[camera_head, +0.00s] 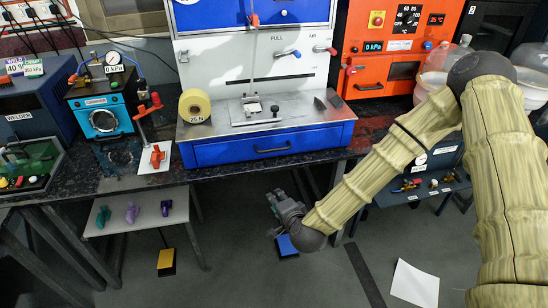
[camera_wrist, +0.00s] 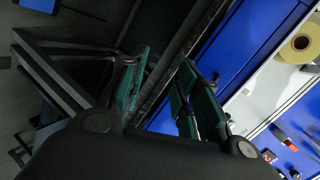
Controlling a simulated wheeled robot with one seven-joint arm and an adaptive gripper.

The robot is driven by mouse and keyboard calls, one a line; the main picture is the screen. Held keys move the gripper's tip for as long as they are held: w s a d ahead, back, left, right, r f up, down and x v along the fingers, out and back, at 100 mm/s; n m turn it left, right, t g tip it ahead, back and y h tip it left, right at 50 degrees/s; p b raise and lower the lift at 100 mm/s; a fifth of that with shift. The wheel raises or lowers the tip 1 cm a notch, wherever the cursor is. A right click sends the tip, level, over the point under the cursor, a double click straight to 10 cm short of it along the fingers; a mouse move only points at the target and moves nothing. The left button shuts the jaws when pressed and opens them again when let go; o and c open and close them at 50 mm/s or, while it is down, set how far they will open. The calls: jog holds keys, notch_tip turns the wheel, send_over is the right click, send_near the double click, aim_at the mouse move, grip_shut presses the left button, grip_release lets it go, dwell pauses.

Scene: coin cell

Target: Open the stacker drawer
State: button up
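The blue drawer (camera_head: 225,153) is in the base of the white and blue machine on the bench, in the middle of the head view. It looks shut, with a dark bar handle (camera_head: 273,150) on its front. My gripper (camera_head: 272,207) is in front of and below the drawer, beneath the bench's front edge, apart from the handle. In the wrist view my gripper's two green-padded fingers (camera_wrist: 163,88) stand apart with nothing between them. Blue machine panels (camera_wrist: 232,45) show beyond the right finger.
A yellow tape roll (camera_head: 195,106) sits on the machine's left side. The dark bench (camera_head: 120,184) runs along the front. A low shelf (camera_head: 150,211) with small coloured clamps is below left. An orange oven (camera_head: 360,60) stands right. Paper (camera_head: 415,283) lies on the floor.

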aim_at(274, 150)
jog(key=w+d+r+m+t+h+b, duration=0.1)
jog(key=w+d+r+m+t, duration=0.2)
jog(key=w+r, duration=0.55)
jog(key=shift+m, duration=0.5)
jog(key=x, duration=0.3)
jog(key=a+p+x, duration=0.1)
jog(key=x, duration=0.2)
jog(key=p+x, duration=0.1)
jog(key=x, duration=0.3)
jog(key=shift+s+a+r, duration=0.1)
jog(key=shift+a, duration=0.05)
jog(key=shift+c, duration=0.5)
grip_shut()
